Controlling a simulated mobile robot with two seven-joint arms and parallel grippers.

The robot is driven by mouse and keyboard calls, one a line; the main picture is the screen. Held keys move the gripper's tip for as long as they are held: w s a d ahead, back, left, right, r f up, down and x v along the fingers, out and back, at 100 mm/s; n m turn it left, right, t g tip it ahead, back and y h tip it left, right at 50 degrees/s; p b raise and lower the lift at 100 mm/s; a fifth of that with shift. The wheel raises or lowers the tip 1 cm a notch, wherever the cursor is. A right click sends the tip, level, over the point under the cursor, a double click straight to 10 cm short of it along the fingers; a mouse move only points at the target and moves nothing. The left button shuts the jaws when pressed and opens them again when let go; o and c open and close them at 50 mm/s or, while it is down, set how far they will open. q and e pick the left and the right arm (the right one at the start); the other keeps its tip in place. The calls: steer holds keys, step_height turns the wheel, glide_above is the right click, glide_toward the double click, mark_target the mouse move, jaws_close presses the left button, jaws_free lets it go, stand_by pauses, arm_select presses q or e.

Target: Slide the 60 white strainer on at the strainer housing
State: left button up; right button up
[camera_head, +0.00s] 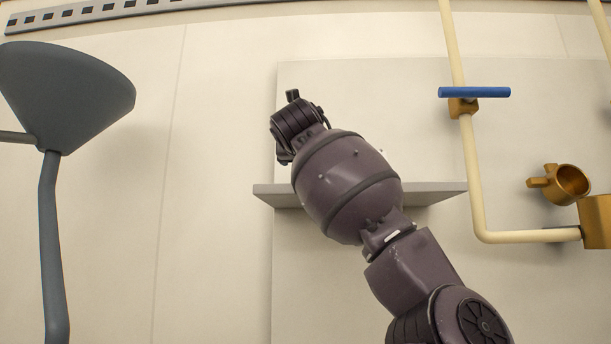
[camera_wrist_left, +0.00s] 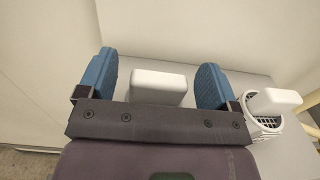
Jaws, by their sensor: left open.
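In the left wrist view my left gripper (camera_wrist_left: 157,70) is open, its two blue fingers apart. A white block-shaped handle (camera_wrist_left: 158,86) sits between them, with gaps on both sides; what lies under it is hidden by the gripper body. To the right, outside the fingers, stands a white strainer (camera_wrist_left: 264,125) with a slotted round basket and a similar block on top. I cannot read any size marking. In the head view my arm covers the shelf middle and the gripper's fingers cannot be made out. A brass cup-shaped fitting (camera_head: 571,183), possibly the strainer housing, opens at the right.
A grey shelf (camera_head: 437,192) juts from the wall panel. Cream pipe (camera_head: 473,170) with a blue-handled valve (camera_head: 474,92) runs right of my arm, down to a brass block (camera_head: 597,221). A dark grey lamp-like funnel (camera_head: 62,95) stands at left. Wall between is clear.

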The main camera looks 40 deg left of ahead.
arm_select(q)
steer(key=c, duration=1)
